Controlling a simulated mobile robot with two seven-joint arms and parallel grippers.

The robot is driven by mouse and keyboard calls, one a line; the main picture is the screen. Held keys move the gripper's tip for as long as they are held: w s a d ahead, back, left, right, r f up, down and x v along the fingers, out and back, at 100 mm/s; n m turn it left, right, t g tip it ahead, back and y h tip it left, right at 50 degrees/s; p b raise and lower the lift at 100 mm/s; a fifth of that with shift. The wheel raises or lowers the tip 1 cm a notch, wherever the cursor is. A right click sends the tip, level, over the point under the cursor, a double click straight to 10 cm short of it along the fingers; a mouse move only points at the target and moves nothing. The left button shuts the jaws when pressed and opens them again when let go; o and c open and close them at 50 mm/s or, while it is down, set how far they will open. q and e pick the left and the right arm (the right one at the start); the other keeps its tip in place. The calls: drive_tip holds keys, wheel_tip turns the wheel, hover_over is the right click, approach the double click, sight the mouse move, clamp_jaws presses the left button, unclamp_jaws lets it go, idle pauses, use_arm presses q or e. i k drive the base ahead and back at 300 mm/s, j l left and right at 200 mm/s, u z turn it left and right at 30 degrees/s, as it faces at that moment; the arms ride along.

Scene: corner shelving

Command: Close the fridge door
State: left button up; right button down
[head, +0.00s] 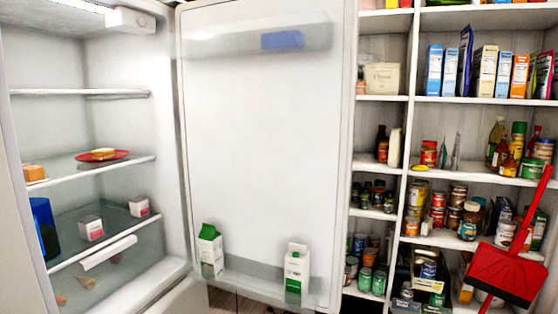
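The fridge door (265,150) stands wide open in the middle of the head view, its inner face turned toward me. Its upper shelf holds a blue item (282,39), and its lower shelf holds two green-and-white cartons, one at the left (210,250) and one further right (296,272). The open fridge interior (110,120) is at the left, with shelves carrying a red plate (102,156), small white-and-pink boxes (90,228) and a blue container (44,227). Neither of my grippers is in view. The door's outer face and handle are hidden.
White shelving (470,103) full of boxes, jars, bottles and cans stands behind and to the right of the door. A red dustpan (506,272) with a long handle is at the lower right. A little wooden floor (232,302) shows below the door.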

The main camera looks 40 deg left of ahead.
sight(267, 138)
drive_tip(key=i+u, duration=0.4)
drive_tip(key=i+l+u, duration=0.25)
drive_tip(key=i+u, duration=0.15)
drive_tip(key=i+l+u, duration=0.55)
drive_tip(key=u, duration=0.25)
drive_tip(key=i+l+u, duration=0.25)
drive_tip(key=u, duration=0.15)
drive_tip(key=i+l+u, duration=0.15)
drive_tip(key=l+u, duration=0.3)
drive_tip(key=i+l+u, duration=0.1)
drive_tip(key=l+u, duration=0.3)
drive_tip(key=j, duration=0.1)
